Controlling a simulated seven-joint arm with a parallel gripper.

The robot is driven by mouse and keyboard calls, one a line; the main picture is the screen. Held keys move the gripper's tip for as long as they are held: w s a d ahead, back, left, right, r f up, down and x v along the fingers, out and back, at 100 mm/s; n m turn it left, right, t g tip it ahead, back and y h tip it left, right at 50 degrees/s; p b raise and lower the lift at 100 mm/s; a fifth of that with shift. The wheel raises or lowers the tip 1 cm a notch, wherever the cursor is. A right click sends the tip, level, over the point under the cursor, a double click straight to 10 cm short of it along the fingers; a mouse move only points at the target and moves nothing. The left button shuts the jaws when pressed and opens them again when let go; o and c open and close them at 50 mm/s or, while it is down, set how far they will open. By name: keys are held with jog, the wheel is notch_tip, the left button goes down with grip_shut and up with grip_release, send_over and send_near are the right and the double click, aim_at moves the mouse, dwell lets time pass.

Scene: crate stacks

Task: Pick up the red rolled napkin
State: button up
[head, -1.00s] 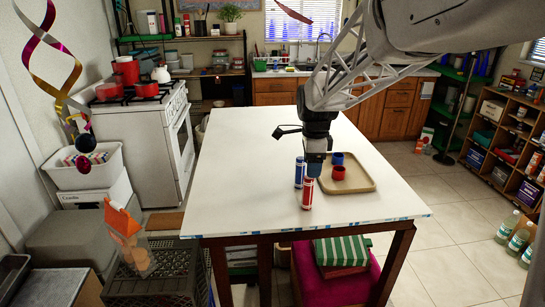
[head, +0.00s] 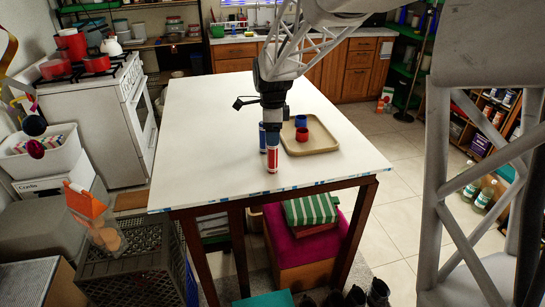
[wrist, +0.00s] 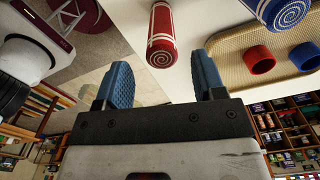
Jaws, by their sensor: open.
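The red rolled napkin (head: 272,160) stands upright on the white table near its front edge. It also shows at the top middle of the wrist view (wrist: 162,32), with its spiral end facing the camera. My gripper (head: 272,139) is pointed down just above it, open and empty. In the wrist view the blue fingers of my gripper (wrist: 163,62) are spread, and the napkin's end lies in line with the gap between them. I cannot tell whether the tips reach past its top. A blue rolled napkin (head: 262,138) stands close behind it, partly hidden; it also shows in the wrist view (wrist: 280,12).
A tan tray (head: 325,147) sits to the right with a red napkin ring (head: 302,135) and a blue ring (head: 301,121) on it. The left half of the white table (head: 200,130) is clear. The table's front edge is close to the napkins.

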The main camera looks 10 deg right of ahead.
aim_at(273, 156)
jog(key=shift+f, duration=0.25)
jog(key=shift+w+f, duration=0.1)
jog(key=shift+f, duration=2.35)
jog(key=c, duration=1)
jog(key=shift+r, duration=0.1)
